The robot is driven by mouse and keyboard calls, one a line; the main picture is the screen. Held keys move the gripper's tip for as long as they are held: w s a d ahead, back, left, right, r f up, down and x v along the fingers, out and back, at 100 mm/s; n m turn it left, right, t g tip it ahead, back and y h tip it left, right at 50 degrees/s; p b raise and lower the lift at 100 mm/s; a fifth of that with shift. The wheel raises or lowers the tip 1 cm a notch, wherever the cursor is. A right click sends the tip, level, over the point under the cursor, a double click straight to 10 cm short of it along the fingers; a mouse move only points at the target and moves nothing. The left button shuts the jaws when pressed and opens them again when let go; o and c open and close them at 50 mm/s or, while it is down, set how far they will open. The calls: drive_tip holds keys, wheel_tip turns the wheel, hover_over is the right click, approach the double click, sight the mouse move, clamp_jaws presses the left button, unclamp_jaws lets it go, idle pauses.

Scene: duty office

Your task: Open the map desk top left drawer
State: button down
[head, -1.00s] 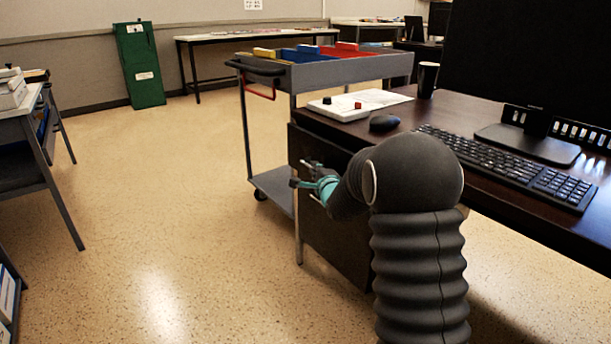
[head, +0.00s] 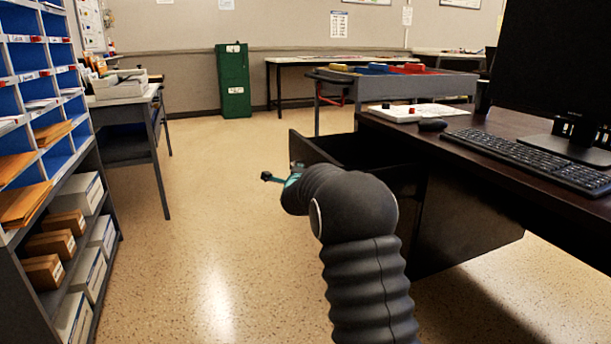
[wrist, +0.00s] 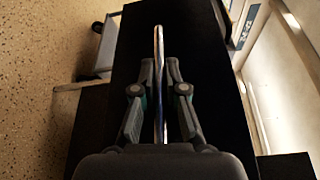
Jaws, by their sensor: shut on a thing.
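The map desk (head: 450,140) is dark wood and stands at the right in the head view. Its top left drawer (head: 308,148) is pulled well out to the left, and its dark open inside shows behind the front panel. My gripper (head: 283,177) is at the drawer's front, partly hidden by my arm. In the wrist view my gripper (wrist: 159,108) has its fingers on both sides of a thin metal bar handle (wrist: 159,55), shut on it. The dark drawer front (wrist: 205,60) fills the middle of that view.
A keyboard (head: 520,158), a mouse (head: 432,125) and a monitor (head: 560,70) are on the desk. A grey cart (head: 330,82) stands behind it. Blue pigeonhole shelves (head: 40,100) stand at the left. The speckled floor (head: 215,200) between is clear.

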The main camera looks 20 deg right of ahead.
drive_tip(key=a, duration=0.6)
drive_tip(key=shift+s+a, duration=0.25)
drive_tip(key=shift+s, duration=0.05)
drive_tip(key=c, duration=1.2)
unclamp_jaws()
drive_tip(key=v, duration=1.2)
